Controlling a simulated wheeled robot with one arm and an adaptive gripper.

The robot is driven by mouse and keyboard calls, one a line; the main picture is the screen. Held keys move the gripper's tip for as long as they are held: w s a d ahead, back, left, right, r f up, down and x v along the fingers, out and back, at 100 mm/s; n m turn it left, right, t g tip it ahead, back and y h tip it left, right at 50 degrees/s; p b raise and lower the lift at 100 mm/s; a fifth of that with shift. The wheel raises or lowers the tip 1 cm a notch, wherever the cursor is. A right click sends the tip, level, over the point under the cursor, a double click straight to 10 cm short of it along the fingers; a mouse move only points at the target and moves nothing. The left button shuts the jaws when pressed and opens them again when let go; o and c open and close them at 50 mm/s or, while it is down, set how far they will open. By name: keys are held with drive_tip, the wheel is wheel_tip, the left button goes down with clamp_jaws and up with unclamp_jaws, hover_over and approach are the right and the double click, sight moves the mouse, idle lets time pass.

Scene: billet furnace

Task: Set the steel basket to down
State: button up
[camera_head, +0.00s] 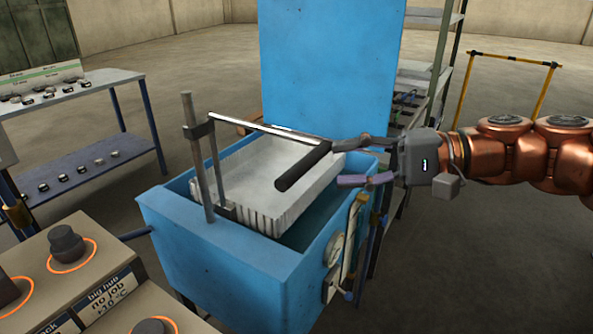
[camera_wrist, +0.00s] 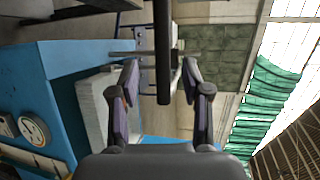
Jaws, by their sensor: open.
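The pale grey steel basket (camera_head: 272,184) sits inside the blue tank (camera_head: 215,252), with its top above the tank's near rim. It also shows in the wrist view (camera_wrist: 95,108). A metal rod (camera_head: 262,129) runs from an upright post (camera_head: 200,165) at the tank's left to a black grip (camera_head: 303,166) above the basket. My gripper (camera_head: 345,162) is open at the right, close to the grip. In the wrist view, the grip (camera_wrist: 162,50) lies between the two spread fingers of my gripper (camera_wrist: 160,78). Contact cannot be told.
A tall blue panel (camera_head: 330,65) stands behind the tank. A control panel with knobs (camera_head: 67,245) is at the front left. A shelf table (camera_head: 85,110) with small parts stands at left. A yellow rail (camera_head: 505,62) is at back right. Open floor lies at right.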

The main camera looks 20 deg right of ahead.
sight(312, 165)
drive_tip(key=shift+w+a+r, duration=0.1)
drive_tip(key=shift+w+a, duration=0.15)
drive_tip(key=shift+x, duration=3.4)
drive_tip(key=shift+c, duration=0.4)
clamp_jaws()
